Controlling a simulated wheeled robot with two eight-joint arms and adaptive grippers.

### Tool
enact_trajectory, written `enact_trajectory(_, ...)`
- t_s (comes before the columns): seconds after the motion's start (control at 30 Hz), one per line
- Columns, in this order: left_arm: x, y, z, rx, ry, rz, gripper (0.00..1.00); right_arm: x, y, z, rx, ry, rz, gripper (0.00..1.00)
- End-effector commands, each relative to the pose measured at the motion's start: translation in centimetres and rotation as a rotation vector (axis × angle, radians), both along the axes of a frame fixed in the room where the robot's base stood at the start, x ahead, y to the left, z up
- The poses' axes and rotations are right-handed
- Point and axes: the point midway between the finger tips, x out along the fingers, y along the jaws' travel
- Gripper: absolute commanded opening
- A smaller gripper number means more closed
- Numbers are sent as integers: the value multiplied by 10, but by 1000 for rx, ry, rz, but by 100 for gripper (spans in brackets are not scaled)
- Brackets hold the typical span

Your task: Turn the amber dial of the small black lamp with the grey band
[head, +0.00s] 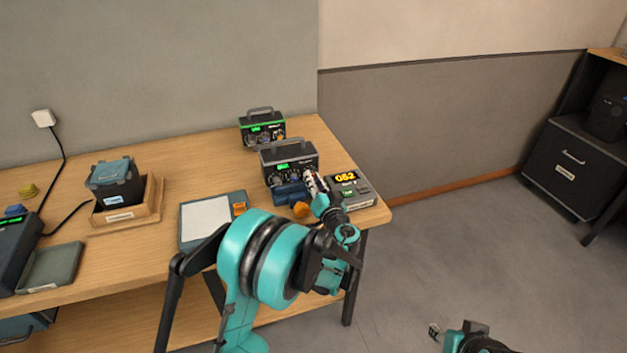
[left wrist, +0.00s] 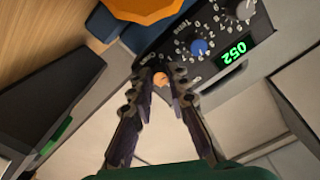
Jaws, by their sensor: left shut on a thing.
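The small black lamp with the grey band (head: 289,151) stands on the right part of the wooden table, a handle on top and a small green readout on its front. In the left wrist view its black front panel (left wrist: 208,22) shows a blue dial, pale knobs and a green 052. My left gripper (head: 309,178) reaches the lamp's front right side. In the left wrist view the left gripper (left wrist: 160,74) has its fingertips closed around the small amber dial (left wrist: 160,79), which they partly cover. My right gripper (head: 436,332) is low at the bottom right, empty space around it.
A similar black box with a green band (head: 262,129) stands behind the lamp. A grey unit with a yellow readout (head: 359,190) sits right of it. An orange object (head: 301,209) is just in front. A flat pad (head: 205,218) and a wooden tray (head: 143,208) lie left.

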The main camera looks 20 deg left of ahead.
Motion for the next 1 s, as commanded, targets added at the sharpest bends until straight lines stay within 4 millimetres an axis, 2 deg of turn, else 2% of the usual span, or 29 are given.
enact_trajectory(0.43,0,0,-1,-10,-5,1,0,0,0,0,0,0,0,40)
enact_trajectory(0.47,0,0,-1,-10,-5,1,22,0,0,0,0,0,0,40)
enact_trajectory(0.5,0,0,-1,-10,-5,1,32,0,0,0,0,0,0,40)
enact_trajectory(0.53,0,0,-1,-10,-5,1,38,0,0,0,0,0,0,40)
enact_trajectory(0.87,-2,-1,0,-9,-5,-1,38,0,0,0,0,0,0,40)
enact_trajectory(1.0,-14,-10,0,-8,-4,-2,38,0,0,0,0,0,0,40)
